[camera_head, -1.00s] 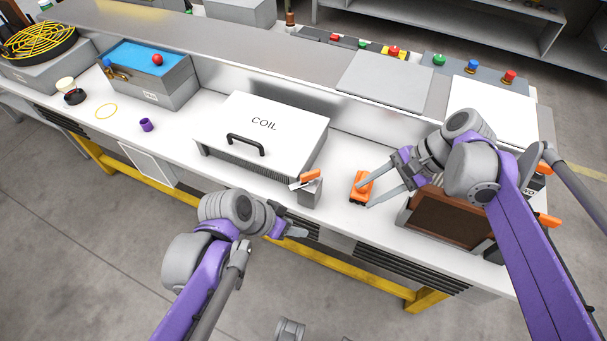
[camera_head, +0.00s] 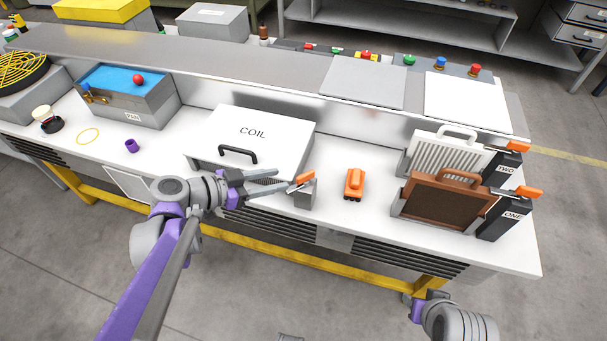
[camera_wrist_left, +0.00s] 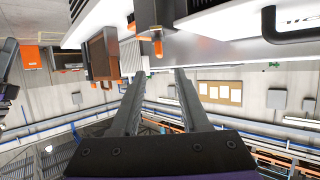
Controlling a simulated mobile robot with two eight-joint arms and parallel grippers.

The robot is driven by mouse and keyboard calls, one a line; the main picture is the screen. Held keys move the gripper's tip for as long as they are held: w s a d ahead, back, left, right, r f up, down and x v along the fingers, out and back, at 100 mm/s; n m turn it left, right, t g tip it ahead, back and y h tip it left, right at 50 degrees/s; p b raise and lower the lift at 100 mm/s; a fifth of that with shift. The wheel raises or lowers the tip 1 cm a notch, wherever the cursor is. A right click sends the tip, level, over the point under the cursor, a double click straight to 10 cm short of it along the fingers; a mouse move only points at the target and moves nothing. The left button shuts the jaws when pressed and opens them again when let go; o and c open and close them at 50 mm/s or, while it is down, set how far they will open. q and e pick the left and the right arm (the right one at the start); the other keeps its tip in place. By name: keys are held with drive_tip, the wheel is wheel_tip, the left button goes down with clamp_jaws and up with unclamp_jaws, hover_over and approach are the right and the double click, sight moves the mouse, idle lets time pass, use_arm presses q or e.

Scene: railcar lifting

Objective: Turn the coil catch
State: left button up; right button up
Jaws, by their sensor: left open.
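The white COIL box (camera_head: 255,135) with its black handle (camera_head: 238,155) stands mid-bench. The coil catch, a grey post (camera_head: 305,197) with an orange-tipped lever (camera_head: 303,180), stands at its front right corner. My left gripper (camera_head: 283,179) is open, its fingers pointing right at the catch, tips just left of the lever. In the left wrist view, the orange lever tip (camera_wrist_left: 157,48) is beyond and between the spread fingers (camera_wrist_left: 160,75), with no clear contact. My right gripper (camera_head: 408,298) is low in front of the bench, mostly hidden by its wrist.
An orange toy-like block (camera_head: 354,184) lies right of the catch. A brown-framed panel (camera_head: 445,203) and a white ribbed panel (camera_head: 445,153) stand farther right beside orange-tipped catches marked ONE (camera_head: 505,217) and TWO (camera_head: 507,170). A blue-topped box (camera_head: 130,105) is at left.

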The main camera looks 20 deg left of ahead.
sight(305, 175)
use_arm(q)
drive_tip(key=b+x, duration=0.1)
drive_tip(key=x, duration=0.8)
drive_tip(key=shift+w+d+f, duration=0.15)
drive_tip(key=shift+w+d, duration=0.05)
drive_tip(key=shift+w, duration=0.05)
clamp_jaws()
